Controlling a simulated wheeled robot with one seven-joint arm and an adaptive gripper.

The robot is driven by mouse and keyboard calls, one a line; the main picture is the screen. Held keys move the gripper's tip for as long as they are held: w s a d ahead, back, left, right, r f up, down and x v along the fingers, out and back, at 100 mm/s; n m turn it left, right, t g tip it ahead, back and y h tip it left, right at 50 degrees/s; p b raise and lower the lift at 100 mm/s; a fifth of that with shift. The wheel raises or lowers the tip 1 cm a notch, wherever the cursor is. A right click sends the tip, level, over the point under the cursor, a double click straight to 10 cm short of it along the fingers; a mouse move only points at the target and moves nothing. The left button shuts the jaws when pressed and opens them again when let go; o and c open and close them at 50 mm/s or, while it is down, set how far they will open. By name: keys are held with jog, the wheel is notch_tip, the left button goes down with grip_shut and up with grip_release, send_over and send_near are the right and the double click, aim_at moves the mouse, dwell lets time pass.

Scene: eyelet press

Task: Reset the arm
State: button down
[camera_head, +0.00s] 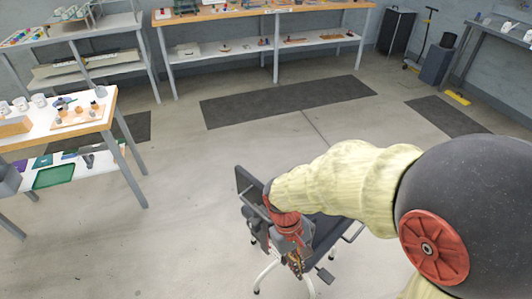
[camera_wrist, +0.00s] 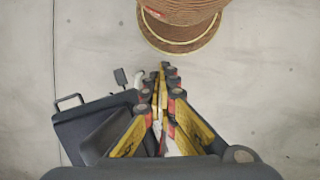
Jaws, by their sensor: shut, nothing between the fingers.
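My arm reaches in from the right in the head view, in a pale yellow ribbed sleeve, and bends down at its end. My gripper (camera_wrist: 163,72) is shut and empty in the wrist view, its yellow and dark fingers meeting at the tips. It also shows in the head view (camera_head: 295,264), small and pointing down in front of a dark office chair (camera_head: 249,184). The chair also shows in the wrist view (camera_wrist: 78,124), below and left of the fingers. My gripper hides part of the chair, and I cannot tell whether they touch.
A white-topped table (camera_head: 64,124) with cups and a tray stands at left. A long workbench (camera_head: 270,12) runs along the back. Dark mats (camera_head: 288,101) lie on the floor. Open concrete floor (camera_head: 190,210) lies between the table and the chair.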

jog(key=s+d+r+m+t, duration=0.1)
jog(key=d+r+m+t, duration=0.1)
jog(key=r, duration=0.6)
jog(key=s+d+r+m+t+y+p, duration=0.1)
jog(key=d+r+t, duration=0.2)
jog(key=r, duration=0.5)
jog(key=s+d+r+m+t+y, duration=0.1)
jog(key=d+r+m+t, duration=0.1)
jog(key=d+r, duration=0.3)
notch_tip(320, 180, up, 3)
jog(key=shift+s+f+m+t+p, duration=0.1)
jog(key=shift+s+m+t+p, duration=0.25)
jog(key=shift+t, duration=0.35)
jog(key=c, duration=2.5)
grip_release()
jog(key=shift+c, duration=0.2)
